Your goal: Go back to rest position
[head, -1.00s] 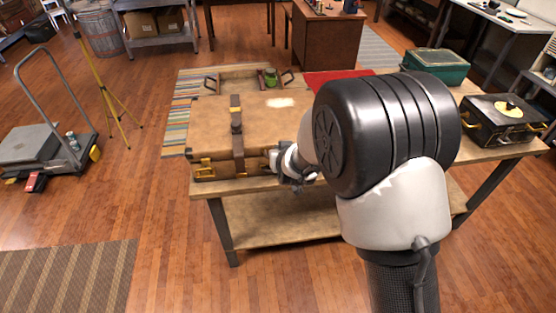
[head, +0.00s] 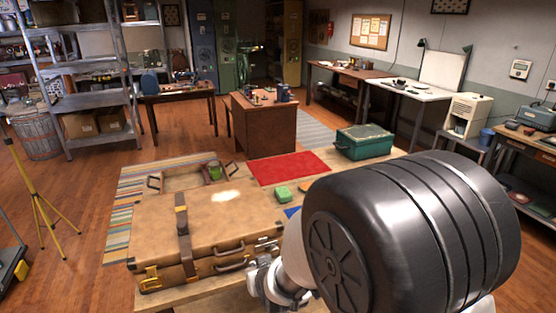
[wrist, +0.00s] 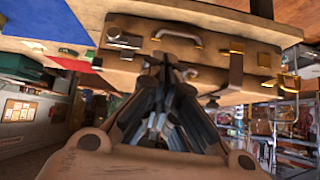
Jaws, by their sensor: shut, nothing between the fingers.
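My gripper (head: 268,282) is at the front of a tan suitcase (head: 160,221), close to its right front latch (head: 266,243). In the wrist view my gripper (wrist: 168,68) has its dark fingers together with nothing between them, pointing at the suitcase front (wrist: 185,65). I cannot tell whether the fingertips touch it. The suitcase lies flat and closed on a wooden table, with a leather strap (head: 182,222) across it and a front handle (head: 229,264). My arm hides the table's right front part.
Behind the suitcase are an open wooden tray (head: 197,177) with a green item (head: 214,173), a red mat (head: 288,167), a small green box (head: 283,194) and a green case (head: 364,142). A yellow tripod (head: 38,199) stands on the left.

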